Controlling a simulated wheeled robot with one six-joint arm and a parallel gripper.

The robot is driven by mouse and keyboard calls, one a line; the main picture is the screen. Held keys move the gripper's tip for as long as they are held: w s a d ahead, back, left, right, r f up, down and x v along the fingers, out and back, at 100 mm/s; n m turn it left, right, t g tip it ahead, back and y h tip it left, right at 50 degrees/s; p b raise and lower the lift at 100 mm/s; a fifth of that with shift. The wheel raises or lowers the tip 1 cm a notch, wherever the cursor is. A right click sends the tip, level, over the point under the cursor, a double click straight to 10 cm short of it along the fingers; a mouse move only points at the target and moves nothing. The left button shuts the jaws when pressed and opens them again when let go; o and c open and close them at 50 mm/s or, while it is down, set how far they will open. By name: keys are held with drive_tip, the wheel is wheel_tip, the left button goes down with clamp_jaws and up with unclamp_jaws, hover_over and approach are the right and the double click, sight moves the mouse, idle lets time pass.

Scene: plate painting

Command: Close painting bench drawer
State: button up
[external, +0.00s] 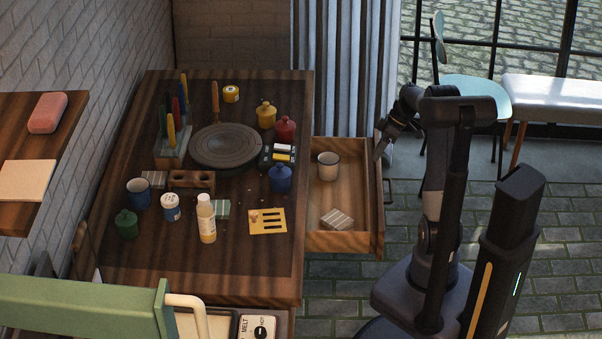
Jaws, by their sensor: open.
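The painting bench (140,262) is a dark wooden table in the middle of the external view. Its drawer (352,240) is pulled out from the bench's right side. A dark handle (389,192) shows on the drawer's front. My gripper (379,150) is open and empty, near the far end of the drawer front. It points down toward the front's top edge; I cannot tell whether it touches. My arm comes from the right, outside the drawer.
The bench top holds a round turntable (225,146), several paint pots, a brush block (171,150) and a bottle (206,219). A curtain (343,70) hangs behind the drawer. A chair (470,92) and a white bench seat (550,100) stand at the back right. Paved floor lies right of the drawer.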

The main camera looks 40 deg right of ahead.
drive_tip(key=d+m, duration=0.2)
drive_tip(key=s+d+m+t, duration=0.1)
drive_tip(key=d+m, duration=0.1)
drive_tip(key=d, duration=0.1)
drive_tip(key=s+d+m, duration=0.1)
drive_tip(key=d+m, duration=0.1)
drive_tip(key=m, duration=0.1)
drive_tip(key=shift+d+r+t+p, duration=0.1)
drive_tip(key=shift+d+t+p, duration=0.15)
drive_tip(key=shift+t+p, duration=0.15)
drive_tip(key=shift+c, duration=1.4)
drive_tip(key=s+d+m, duration=0.1)
drive_tip(key=d+m, duration=0.1)
drive_tip(key=s+d+m+t, duration=0.1)
drive_tip(key=d+m, duration=0.2)
drive_tip(key=s+d+m+t+p, duration=0.1)
drive_tip(key=s+d+m, duration=0.1)
drive_tip(key=d, duration=0.1)
drive_tip(key=shift+m, duration=0.4)
drive_tip(key=c, duration=0.5)
drive_tip(key=shift+s+d+f+m+t, duration=0.35)
drive_tip(key=shift+d+f+m+t, duration=0.2)
drive_tip(key=shift+m, duration=0.25)
clamp_jaws()
drive_tip(key=x, duration=1.6)
drive_tip(key=shift+a+b, duration=0.15)
drive_tip(key=shift+b, duration=0.3)
drive_tip(key=shift+s, duration=0.1)
